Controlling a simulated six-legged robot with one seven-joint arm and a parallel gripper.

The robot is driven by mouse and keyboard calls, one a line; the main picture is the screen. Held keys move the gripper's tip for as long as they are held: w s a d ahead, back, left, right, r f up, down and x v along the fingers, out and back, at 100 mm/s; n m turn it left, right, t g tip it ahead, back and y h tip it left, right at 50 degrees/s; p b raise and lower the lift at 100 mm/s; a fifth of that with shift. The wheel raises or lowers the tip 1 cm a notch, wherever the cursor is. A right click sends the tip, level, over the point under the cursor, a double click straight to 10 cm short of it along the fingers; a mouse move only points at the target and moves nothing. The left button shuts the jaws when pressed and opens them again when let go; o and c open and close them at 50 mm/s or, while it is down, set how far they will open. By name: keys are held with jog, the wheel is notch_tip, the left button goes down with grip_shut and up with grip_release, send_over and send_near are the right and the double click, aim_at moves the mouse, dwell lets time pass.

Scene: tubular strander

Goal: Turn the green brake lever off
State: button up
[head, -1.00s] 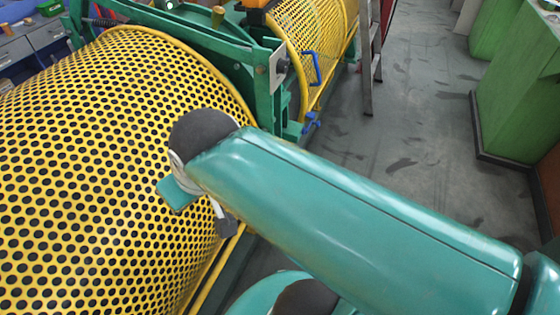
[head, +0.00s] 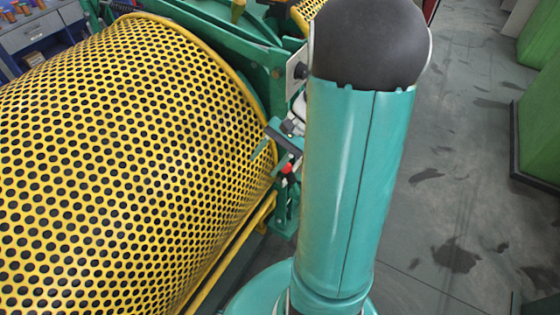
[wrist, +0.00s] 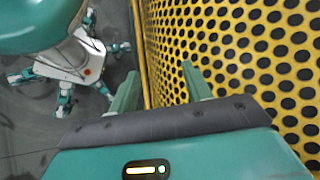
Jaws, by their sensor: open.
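I cannot pick out the green brake lever in either view; my arm covers part of the green machine frame (head: 225,45) in the head view. My gripper (wrist: 160,72) is open in the wrist view, its two green fingers apart with nothing between them. The fingers point toward the yellow perforated guard (wrist: 235,50). In the head view my gripper (head: 273,156) is small and partly behind my arm, near the right end of the same guard (head: 120,150). I cannot tell whether it touches anything.
The yellow guard fills the left side of the head view. Open grey floor (head: 455,190) lies to the right of my arm. Green blocks (head: 540,125) stand at the far right. A grey drawer cabinet (head: 45,30) with small cups stands at the upper left.

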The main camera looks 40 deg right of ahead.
aim_at(289, 175)
jog(key=s+d+f+m+t, duration=0.4)
jog(key=d+f+m+t, duration=0.3)
jog(key=d+f, duration=0.25)
jog(key=s+d+f+m+t, duration=0.4)
jog(key=d+f+m+t, duration=0.35)
jog(key=f, duration=0.35)
jog(key=shift+g+y, duration=0.35)
jog(key=shift+y, duration=0.05)
jog(key=x, duration=1.3)
jog(key=shift+w+d+r, duration=0.2)
jog(key=shift+d+r, duration=0.05)
grip_shut()
